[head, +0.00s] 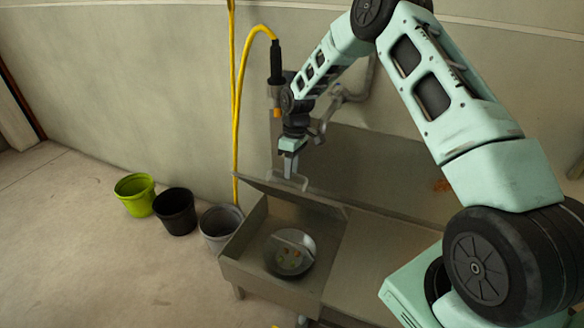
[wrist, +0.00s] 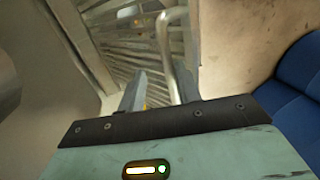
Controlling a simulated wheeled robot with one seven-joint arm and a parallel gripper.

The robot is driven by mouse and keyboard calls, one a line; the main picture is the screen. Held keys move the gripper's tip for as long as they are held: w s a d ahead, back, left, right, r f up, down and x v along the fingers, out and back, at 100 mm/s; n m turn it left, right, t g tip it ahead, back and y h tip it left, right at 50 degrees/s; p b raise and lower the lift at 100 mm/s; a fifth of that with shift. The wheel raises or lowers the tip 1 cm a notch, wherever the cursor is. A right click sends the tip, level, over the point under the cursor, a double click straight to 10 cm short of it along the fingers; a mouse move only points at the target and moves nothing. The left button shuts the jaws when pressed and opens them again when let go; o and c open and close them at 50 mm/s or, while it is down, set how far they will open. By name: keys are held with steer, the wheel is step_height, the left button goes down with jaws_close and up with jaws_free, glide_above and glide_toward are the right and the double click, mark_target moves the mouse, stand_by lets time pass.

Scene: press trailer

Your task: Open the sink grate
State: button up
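The sink (head: 265,290) stands against the wall, and its left basin is visible from above. The grate (head: 300,196) appears as a thin tilted panel along the back of this basin, raised off the opening. Its metal slats fill the upper middle of the wrist view (wrist: 130,45). A bent bar handle (wrist: 166,45) sticks out from the grate. My gripper (head: 290,172) is at this handle, above the back of the basin. In the wrist view, the fingers (wrist: 158,95) stand apart with the bar between them, nearer the right finger. Firm contact cannot be told.
A round pan or bowl (head: 290,253) with small bits in it is in the basin. Green (head: 135,194), black (head: 175,211) and grey (head: 219,228) buckets stand left of the sink. A yellow hose (head: 235,110) hangs behind. A faucet (head: 345,97) is near my arm.

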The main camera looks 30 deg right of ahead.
steer(key=shift+r, duration=0.15)
step_height(320, 180, up, 17)
steer(key=w+d+p, duration=0.1)
steer(key=w+d, duration=0.1)
steer(key=shift+d+p, duration=0.4)
